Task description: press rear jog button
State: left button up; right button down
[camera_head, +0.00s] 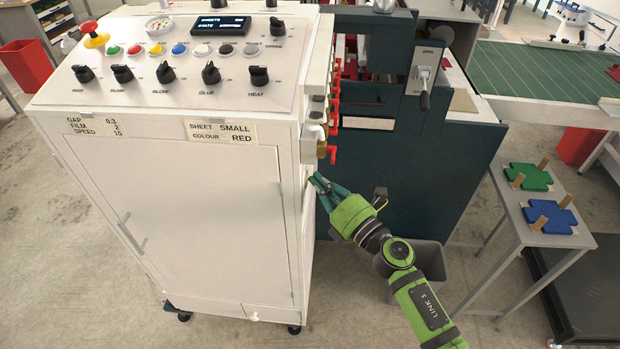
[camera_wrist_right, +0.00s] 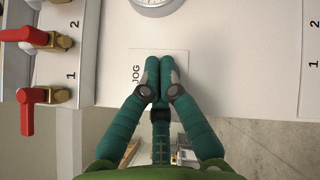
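My right gripper (camera_head: 318,182) reaches in from the lower right to the side of the white cabinet (camera_head: 190,215), below the red-handled valves. In the wrist view the right gripper (camera_wrist_right: 160,72) has its fingertips together, with nothing visible between them. The fingertips lie over a pale plate marked JOG (camera_wrist_right: 136,74) on the cabinet side. My left gripper is not in view.
Red valve handles (camera_head: 334,105) stick out from the cabinet side above my gripper, and a round gauge (camera_wrist_right: 158,3) shows in the wrist view. A grey bin (camera_head: 428,262) stands under my right arm. A side table (camera_head: 510,205) with green and blue pieces stands at right.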

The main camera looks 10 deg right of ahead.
jog(key=shift+s+d, duration=0.2)
jog(key=shift+d, duration=0.55)
jog(key=shift+d, duration=0.1)
jog(key=shift+s+d+b, duration=0.15)
jog(key=shift+s+d, duration=0.1)
jog(key=shift+d, duration=0.5)
jog(key=shift+s+d+b, duration=0.2)
jog(key=shift+d, duration=0.6)
jog(key=shift+s+d+b, duration=0.15)
jog(key=shift+s+d, duration=0.1)
jog(key=shift+d, duration=0.5)
